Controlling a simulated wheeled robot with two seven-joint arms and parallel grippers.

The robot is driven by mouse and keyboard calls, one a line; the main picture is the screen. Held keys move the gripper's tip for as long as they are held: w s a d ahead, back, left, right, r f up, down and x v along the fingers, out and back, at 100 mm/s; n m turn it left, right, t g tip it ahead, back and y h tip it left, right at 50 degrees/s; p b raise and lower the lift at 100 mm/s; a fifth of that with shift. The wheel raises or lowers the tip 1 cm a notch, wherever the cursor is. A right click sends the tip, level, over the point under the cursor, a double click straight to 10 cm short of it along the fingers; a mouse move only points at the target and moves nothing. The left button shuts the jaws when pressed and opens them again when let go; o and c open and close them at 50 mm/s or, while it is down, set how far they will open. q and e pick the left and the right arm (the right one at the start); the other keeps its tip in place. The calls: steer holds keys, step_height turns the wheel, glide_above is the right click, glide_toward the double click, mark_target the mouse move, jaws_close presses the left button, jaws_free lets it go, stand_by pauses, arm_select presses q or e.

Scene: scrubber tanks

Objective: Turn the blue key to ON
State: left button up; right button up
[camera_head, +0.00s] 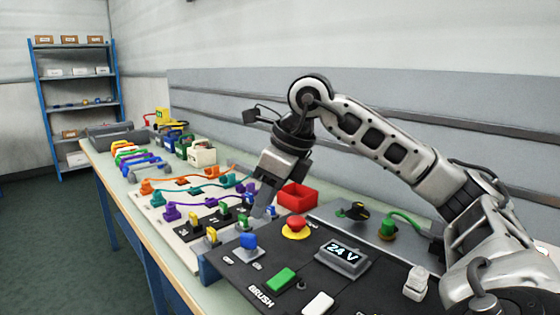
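The blue key (248,241) stands upright in a switch at the left part of the black control panel (312,284). Small pale labels lie beside it; their text is too small to read. My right gripper (262,205) reaches down from the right arm, with its fingertips a little above and behind the blue key and apart from it. The fingers overlap in this view, so I cannot tell how far apart they are. No object shows clearly between them. My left gripper is not in view.
The panel carries a red mushroom button (297,225), a 24 V display (343,255), a green BRUSH switch (281,279) and a white switch (318,303). A red bin (298,196) stands behind. Colored cables and connectors fill the bench to the left. A blue shelf (75,105) is far left.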

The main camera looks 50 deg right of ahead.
arm_select(q)
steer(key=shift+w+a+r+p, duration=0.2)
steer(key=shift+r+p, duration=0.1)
steer(key=shift+p, duration=0.5)
arm_select(e)
steer(key=v, duration=0.7)
steer(key=shift+r, duration=0.35)
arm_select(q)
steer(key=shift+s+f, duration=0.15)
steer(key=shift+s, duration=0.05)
arm_select(e)
steer(key=shift+f, duration=0.1)
steer(key=b, duration=0.3)
glide_toward(250, 234)
steer(key=x, duration=0.9)
steer(key=shift+a+f, duration=0.15)
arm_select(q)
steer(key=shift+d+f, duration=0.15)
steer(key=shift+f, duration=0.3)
